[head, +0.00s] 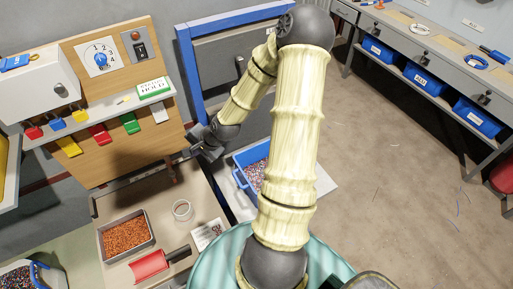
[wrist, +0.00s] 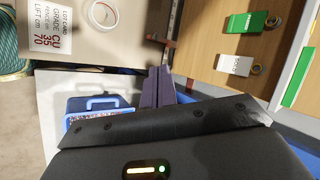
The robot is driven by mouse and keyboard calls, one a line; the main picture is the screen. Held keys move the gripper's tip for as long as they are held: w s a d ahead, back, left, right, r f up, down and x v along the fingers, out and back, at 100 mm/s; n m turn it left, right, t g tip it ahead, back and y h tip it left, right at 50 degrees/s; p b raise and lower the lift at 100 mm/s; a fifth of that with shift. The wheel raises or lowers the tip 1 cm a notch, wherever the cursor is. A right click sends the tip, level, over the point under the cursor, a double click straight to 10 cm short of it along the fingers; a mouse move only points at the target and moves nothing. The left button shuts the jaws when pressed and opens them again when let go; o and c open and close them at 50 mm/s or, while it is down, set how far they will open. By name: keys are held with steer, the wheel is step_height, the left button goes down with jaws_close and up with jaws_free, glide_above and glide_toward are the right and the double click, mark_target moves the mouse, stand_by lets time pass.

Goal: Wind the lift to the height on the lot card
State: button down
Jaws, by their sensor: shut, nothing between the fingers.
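A blue upright frame (head: 188,72), which looks like the lift, stands behind my arm. A blue bin of granules (head: 240,180) sits low in front of it. No winding handle can be made out; my arm covers part of the frame. My gripper (head: 190,153) is shut and empty, between the bench's right end and the frame; its fingers (wrist: 158,84) touch nothing I can make out.
A wooden panel (head: 135,160) with a dial (head: 100,59) and coloured tags stands at left. A workbench (head: 430,50) lines the right; the floor between is mostly clear.

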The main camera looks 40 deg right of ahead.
steer(key=s+a+r+n+g+h+b, duration=0.1)
steer(key=s+a+r+n+g, duration=0.1)
steer(key=s+a+r+n, duration=0.2)
steer(key=s+a+r+n+g+h+b, duration=0.2)
steer(key=s+a+r+n, duration=0.2)
steer(key=s+n, duration=0.6)
steer(key=shift+a+n, duration=0.3)
steer(key=shift+r, duration=0.1)
